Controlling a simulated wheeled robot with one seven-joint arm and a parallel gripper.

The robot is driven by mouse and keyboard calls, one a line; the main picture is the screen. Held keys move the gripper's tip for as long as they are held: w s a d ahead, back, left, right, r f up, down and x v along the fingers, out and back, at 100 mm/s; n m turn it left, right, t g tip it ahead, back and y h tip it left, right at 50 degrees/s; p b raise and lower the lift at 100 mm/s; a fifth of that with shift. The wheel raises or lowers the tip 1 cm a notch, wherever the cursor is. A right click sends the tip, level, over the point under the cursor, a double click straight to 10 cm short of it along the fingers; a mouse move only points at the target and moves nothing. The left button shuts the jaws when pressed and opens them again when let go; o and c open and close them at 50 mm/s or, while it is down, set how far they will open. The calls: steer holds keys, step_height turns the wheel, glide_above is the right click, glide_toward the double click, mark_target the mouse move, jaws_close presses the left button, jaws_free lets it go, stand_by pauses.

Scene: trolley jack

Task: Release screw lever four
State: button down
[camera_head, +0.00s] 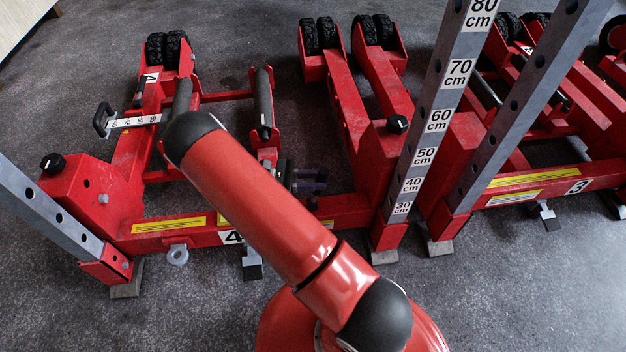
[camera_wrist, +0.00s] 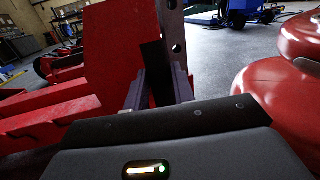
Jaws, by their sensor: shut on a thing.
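The red trolley jack marked 4 (camera_head: 150,241) stands on the floor at the left in the head view. In the wrist view the two fingers of my gripper (camera_wrist: 158,88) are shut on a dark, flat lever-like piece (camera_wrist: 154,58). The piece stands upright in front of a red block (camera_wrist: 118,50) and beside a grey post with holes (camera_wrist: 174,38). In the head view my gripper (camera_head: 312,182) shows partly behind my red arm, and what it holds cannot be made out there. I cannot tell whether the held piece is screw lever four.
Tall grey posts with height marks (camera_head: 439,120) rise to the right of my arm. A second red jack marked 3 (camera_head: 540,188) stands at the right. Black knobs top the red housings at left (camera_head: 52,163) and centre (camera_head: 397,124). Open floor lies in front (camera_head: 180,315).

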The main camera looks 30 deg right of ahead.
steer(key=shift+a, duration=0.1)
steer(key=c, duration=1.2)
jaws_free()
steer(key=shift+o, duration=0.2)
steer(key=v, duration=0.8)
step_height(320, 180, up, 12)
steer(key=s+d+m+t+y+p, duration=0.1)
steer(key=s+m+y+p, duration=0.1)
steer(key=s+m+y, duration=0.3)
steer(key=s+a+r+m+t+y+p, duration=0.1)
steer(key=s+r+t+y, duration=0.4)
steer(key=r, duration=0.6)
steer(key=s+a+r+m+t+y+p, duration=0.2)
steer(key=s+r+m+t+y+p, duration=0.2)
steer(key=s+r+m+t+y, duration=0.2)
steer(key=s+r+t, duration=0.2)
steer(key=s+r, duration=0.2)
steer(key=r, duration=0.2)
steer(key=shift+a+m+t, duration=0.25)
steer(key=shift+m+t, duration=0.05)
